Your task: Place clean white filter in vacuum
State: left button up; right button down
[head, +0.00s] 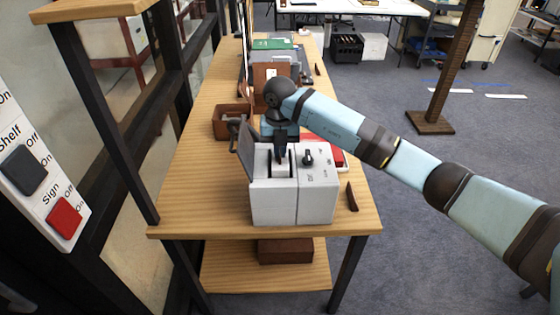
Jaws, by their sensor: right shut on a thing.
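The vacuum (316,200) is a white and grey box with a dark knob on top, standing near the front edge of the wooden table. Its grey lid (244,152) stands open on the left side. My right gripper (281,158) points down over the open compartment, its fingers at the opening. It is shut on the white filter (281,171), which shows only as a small pale patch between dark edges, low in the opening. I cannot tell how deep the filter sits. My left gripper is not in view.
A brown open box (232,121) stands behind the vacuum to the left. A red and white item (337,152) lies behind it to the right, near a dark wedge-shaped piece (352,197). Folders and boxes fill the table's far end. The front left tabletop (205,205) is clear.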

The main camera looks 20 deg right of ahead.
aim_at(280, 163)
notch_tip(280, 163, down, 5)
jog(key=shift+r, duration=0.2)
jog(key=shift+f, duration=0.2)
jog(key=c, duration=1.3)
grip_release()
